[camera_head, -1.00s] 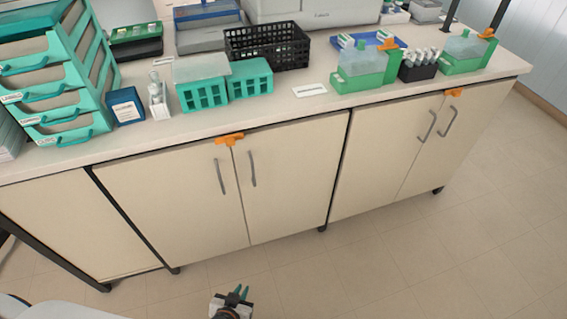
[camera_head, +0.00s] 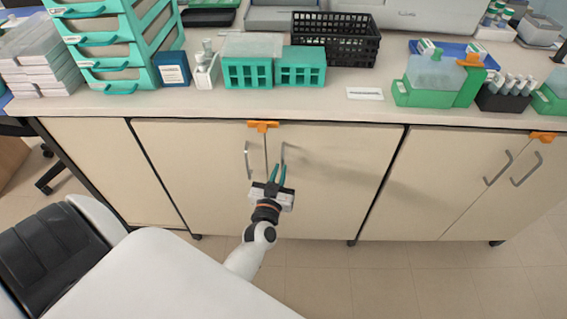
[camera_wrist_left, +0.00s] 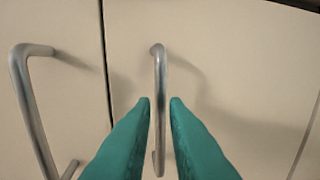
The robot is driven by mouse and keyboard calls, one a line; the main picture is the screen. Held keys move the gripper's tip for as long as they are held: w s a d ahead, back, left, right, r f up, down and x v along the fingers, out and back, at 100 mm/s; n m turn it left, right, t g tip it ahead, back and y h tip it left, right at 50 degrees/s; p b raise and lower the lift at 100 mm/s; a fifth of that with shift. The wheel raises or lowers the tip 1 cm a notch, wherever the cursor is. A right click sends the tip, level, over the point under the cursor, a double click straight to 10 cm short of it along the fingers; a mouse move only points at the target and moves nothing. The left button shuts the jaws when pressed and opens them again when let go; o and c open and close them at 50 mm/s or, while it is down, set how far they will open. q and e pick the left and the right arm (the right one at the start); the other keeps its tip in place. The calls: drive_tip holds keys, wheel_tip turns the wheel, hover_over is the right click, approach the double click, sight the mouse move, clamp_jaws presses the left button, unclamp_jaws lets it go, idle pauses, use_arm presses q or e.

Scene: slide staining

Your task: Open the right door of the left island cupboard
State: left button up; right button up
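The left island cupboard has a left door (camera_head: 190,165) and a right door (camera_head: 335,180), both closed in the head view. The right door's handle (camera_head: 283,155) is a vertical grey metal bar near the middle seam. My left gripper (camera_head: 277,174) is in front of this handle with its teal fingers apart. In the left wrist view the right handle (camera_wrist_left: 160,75) stands upright between and just beyond the fingertips (camera_wrist_left: 160,103). Its lower part shows in the gap between the fingers. I cannot tell whether the fingers touch it. My right gripper is not in view.
The left door's handle (camera_head: 247,160) is close beside, also in the left wrist view (camera_wrist_left: 32,110). An orange latch-like piece (camera_head: 263,126) sits at the top of the seam. The counter above holds teal racks (camera_head: 275,70) and a black basket (camera_head: 335,40). Floor ahead is clear.

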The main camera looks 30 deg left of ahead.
sight(282, 165)
use_arm(q)
drive_tip(key=shift+x, duration=1.9)
clamp_jaws()
drive_tip(key=shift+s, duration=0.15)
